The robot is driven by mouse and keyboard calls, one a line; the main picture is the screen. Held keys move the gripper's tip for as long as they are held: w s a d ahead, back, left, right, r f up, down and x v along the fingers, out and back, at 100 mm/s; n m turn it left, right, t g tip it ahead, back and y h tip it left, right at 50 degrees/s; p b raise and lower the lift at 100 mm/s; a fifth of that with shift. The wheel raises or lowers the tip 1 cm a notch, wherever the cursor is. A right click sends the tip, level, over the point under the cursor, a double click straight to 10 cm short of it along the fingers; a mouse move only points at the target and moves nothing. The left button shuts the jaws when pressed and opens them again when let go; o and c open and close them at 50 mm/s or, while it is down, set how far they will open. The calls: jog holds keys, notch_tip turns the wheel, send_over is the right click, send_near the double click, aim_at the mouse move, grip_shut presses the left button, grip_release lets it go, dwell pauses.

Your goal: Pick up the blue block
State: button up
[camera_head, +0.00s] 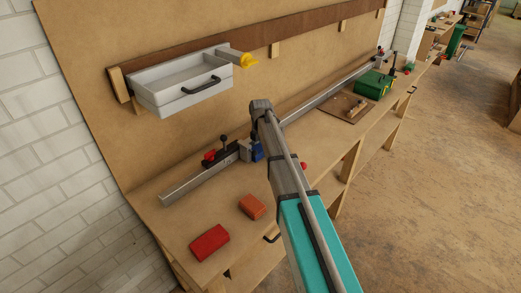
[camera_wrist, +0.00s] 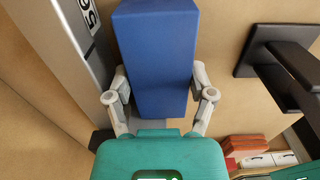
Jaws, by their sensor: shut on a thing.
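The blue block (camera_wrist: 155,60) fills the upper middle of the wrist view, between the two light grey fingers of my gripper (camera_wrist: 158,100). The fingers are shut on its sides. In the head view a small part of the blue block (camera_head: 257,152) shows just left of my arm, in front of the metal rail. My arm hides most of my gripper there. I cannot tell in these views whether the block touches the bench.
On the wooden bench (camera_head: 195,262) lie a red block (camera_head: 209,242) and an orange block (camera_head: 252,206). A metal rail (camera_head: 195,184) with a clamp runs along the back. A grey drawer (camera_head: 180,85) hangs above. A green box (camera_head: 374,84) stands farther right.

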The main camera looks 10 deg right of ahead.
aim_at(260, 147)
jog(key=shift+r, duration=0.1)
notch_tip(260, 147, up, 12)
jog(key=p, duration=1.3)
jog(key=w+d+b, duration=0.1)
jog(key=w+d, duration=1)
jog(key=d, duration=0.3)
